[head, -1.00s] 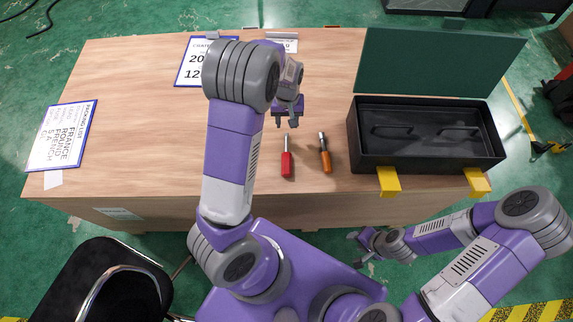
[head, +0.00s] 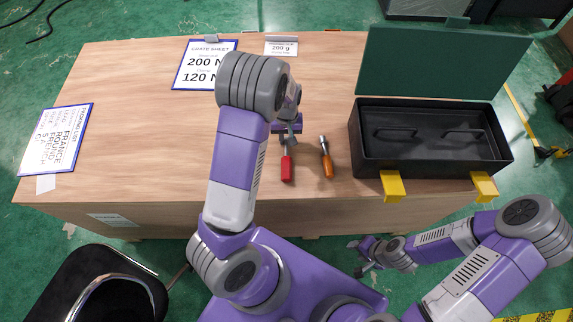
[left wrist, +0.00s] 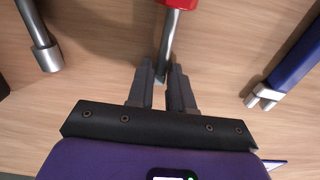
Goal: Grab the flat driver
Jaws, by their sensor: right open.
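The red-handled driver (head: 287,168) lies on the wooden table, its handle toward me. In the left wrist view its bare steel shaft (left wrist: 171,48) runs down from the red handle, with its end between the fingertips. My left gripper (head: 290,133) is over the shaft's far end; in the wrist view its fingers (left wrist: 160,88) look open, one on each side of the shaft end. An orange-handled driver (head: 326,163) with a round socket-like end (left wrist: 48,58) lies beside it. My right gripper (head: 362,256) is open and empty in front of the table.
A black toolbox (head: 432,166) with a raised green lid stands at the right. A blue tool (left wrist: 290,72) with a forked metal end shows in the wrist view. Crate sheet (head: 190,75) and packing list (head: 57,140) lie on the table. The table's left middle is clear.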

